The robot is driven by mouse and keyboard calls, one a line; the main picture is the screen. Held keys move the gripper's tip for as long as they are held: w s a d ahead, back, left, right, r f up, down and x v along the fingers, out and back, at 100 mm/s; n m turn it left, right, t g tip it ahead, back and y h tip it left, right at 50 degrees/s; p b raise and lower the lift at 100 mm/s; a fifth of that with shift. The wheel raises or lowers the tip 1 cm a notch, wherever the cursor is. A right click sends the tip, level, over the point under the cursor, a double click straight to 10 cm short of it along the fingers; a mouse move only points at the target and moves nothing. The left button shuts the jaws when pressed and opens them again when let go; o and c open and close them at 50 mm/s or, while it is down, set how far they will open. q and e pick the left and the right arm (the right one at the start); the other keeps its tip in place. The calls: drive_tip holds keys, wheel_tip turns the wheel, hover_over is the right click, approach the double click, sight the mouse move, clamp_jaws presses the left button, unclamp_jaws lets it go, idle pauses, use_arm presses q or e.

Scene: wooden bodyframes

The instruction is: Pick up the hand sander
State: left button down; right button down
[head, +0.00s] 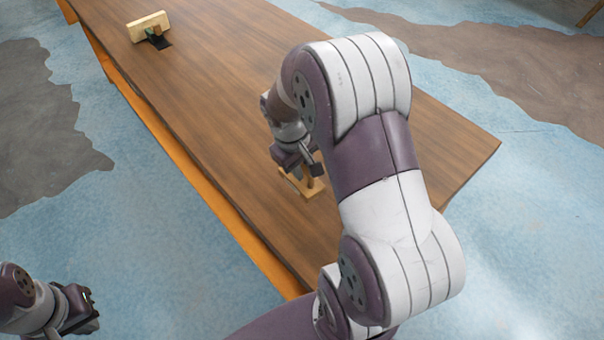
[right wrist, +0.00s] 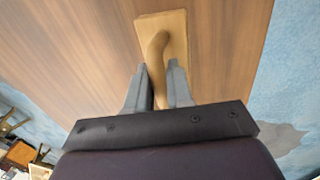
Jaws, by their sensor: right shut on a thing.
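The hand sander (head: 292,181) is a light wooden block with an upright curved handle, near the front end of the long table. My right gripper (head: 304,168) is over it, with the arm hiding part of the view. In the right wrist view the sander's flat base (right wrist: 175,27) shows ahead of the fingers. There my right gripper (right wrist: 160,80) is shut on the handle. I cannot tell whether the base touches the table. My left gripper (head: 88,306) is low at the left, off the table and away from the sander; its jaw opening is unclear.
The brown wooden table (head: 215,85) is mostly clear between the sander and its far end. Blue and grey floor surrounds the table.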

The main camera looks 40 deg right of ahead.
drive_tip(key=s+a+r+p, duration=0.1)
drive_tip(key=s+a+r, duration=0.5)
drive_tip(key=s, duration=0.3)
drive_tip(key=shift+s+a+r+p, duration=0.15)
drive_tip(key=shift+s+r+p, duration=0.1)
drive_tip(key=shift+p, duration=0.05)
